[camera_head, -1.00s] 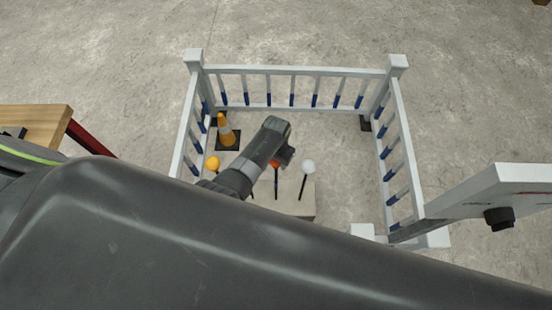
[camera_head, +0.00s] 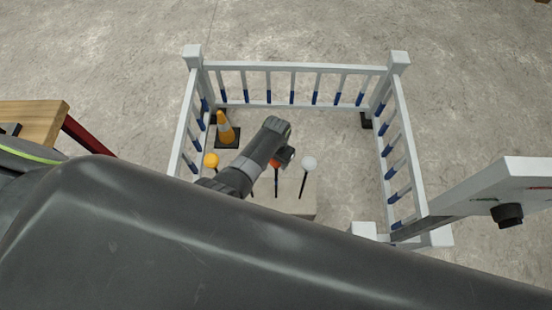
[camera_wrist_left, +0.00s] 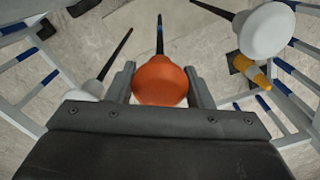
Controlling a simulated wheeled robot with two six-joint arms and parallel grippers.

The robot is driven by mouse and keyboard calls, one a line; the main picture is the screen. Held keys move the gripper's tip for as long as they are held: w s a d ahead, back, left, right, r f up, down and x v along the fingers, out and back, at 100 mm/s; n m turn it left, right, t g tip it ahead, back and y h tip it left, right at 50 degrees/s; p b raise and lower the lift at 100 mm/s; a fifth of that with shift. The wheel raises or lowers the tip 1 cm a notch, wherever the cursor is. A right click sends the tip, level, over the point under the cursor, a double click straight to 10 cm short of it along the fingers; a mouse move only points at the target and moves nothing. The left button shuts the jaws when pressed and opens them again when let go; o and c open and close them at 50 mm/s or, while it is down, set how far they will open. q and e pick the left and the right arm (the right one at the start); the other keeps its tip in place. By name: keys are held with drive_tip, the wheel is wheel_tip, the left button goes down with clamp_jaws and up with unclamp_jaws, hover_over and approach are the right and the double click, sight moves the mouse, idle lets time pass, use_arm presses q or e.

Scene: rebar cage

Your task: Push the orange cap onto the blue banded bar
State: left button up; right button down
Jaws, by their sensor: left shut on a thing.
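The orange cap (camera_wrist_left: 160,82) sits between the two fingers of my left gripper (camera_wrist_left: 160,88), which is shut on it. The blue banded bar (camera_wrist_left: 160,34) runs out from behind the cap in the left wrist view, in line with it. I cannot tell how far the cap is over the bar's end. In the head view the orange cap (camera_head: 276,163) shows partly beside my left gripper (camera_head: 286,157), with the dark bar (camera_head: 276,186) below it. My right gripper is not in view.
A yellow cap (camera_head: 212,160) and a white cap (camera_head: 309,163) top bars on either side, above a pale block (camera_head: 298,205). A white railing (camera_head: 295,71) with blue bands surrounds them. A traffic cone (camera_head: 226,127) stands inside the far left corner.

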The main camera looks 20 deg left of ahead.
use_arm(q)
drive_tip(key=shift+f+b, duration=0.8)
drive_tip(key=shift+f, duration=0.3)
drive_tip(key=o, duration=1)
drive_tip(key=shift+r, duration=0.15)
drive_tip(key=shift+r, duration=0.35)
wheel_tip(320, 180, up, 16)
drive_tip(key=p, duration=0.3)
drive_tip(key=shift+r, duration=0.2)
